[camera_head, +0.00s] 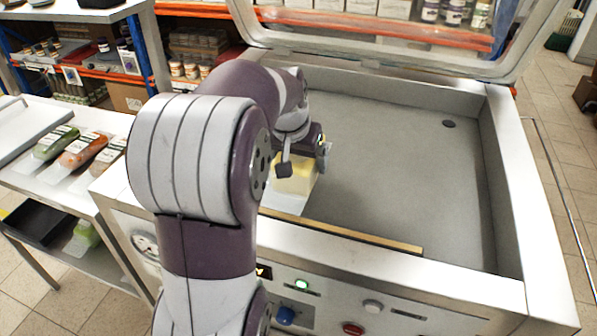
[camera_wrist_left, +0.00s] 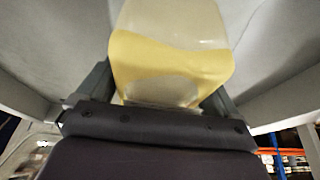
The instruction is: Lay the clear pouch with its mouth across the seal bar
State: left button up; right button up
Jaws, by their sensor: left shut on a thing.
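The clear pouch (camera_head: 297,183) has yellow contents and lies in the left part of the machine's open chamber. Its clear, empty end (camera_head: 284,203) points to the chamber's front and reaches the left part of the seal bar. I cannot tell whether it rests on the bar or hangs just above it. The seal bar (camera_head: 350,234) is a long tan strip along the front inside edge. My left gripper (camera_head: 308,163) is shut on the pouch. The left wrist view shows the pouch (camera_wrist_left: 170,62) between both fingers (camera_wrist_left: 160,95). My arm hides part of the bar's left end.
The chamber floor (camera_head: 400,150) is clear to the right. The raised lid (camera_head: 380,45) stands open behind. A side table at left holds several filled pouches (camera_head: 80,150). The front panel has a lit green button (camera_head: 302,284) and other knobs.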

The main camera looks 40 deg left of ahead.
pick_arm(q)
jog(key=shift+a+f, duration=0.1)
jog(key=shift+f, duration=0.05)
jog(key=f, duration=0.2)
jog(key=shift+s+d+f+b, duration=0.1)
jog(key=shift+d+f+b, duration=0.1)
jog(key=shift+f+b, duration=0.15)
jog(key=shift+a+f, duration=0.15)
jog(key=shift+f, duration=0.35)
jog(key=o, duration=1.1)
jog(key=shift+f, duration=0.15)
jog(key=shift+r, duration=0.25)
jog(key=p+v, duration=0.1)
jog(key=v, duration=1.1)
jog(key=shift+p, duration=0.35)
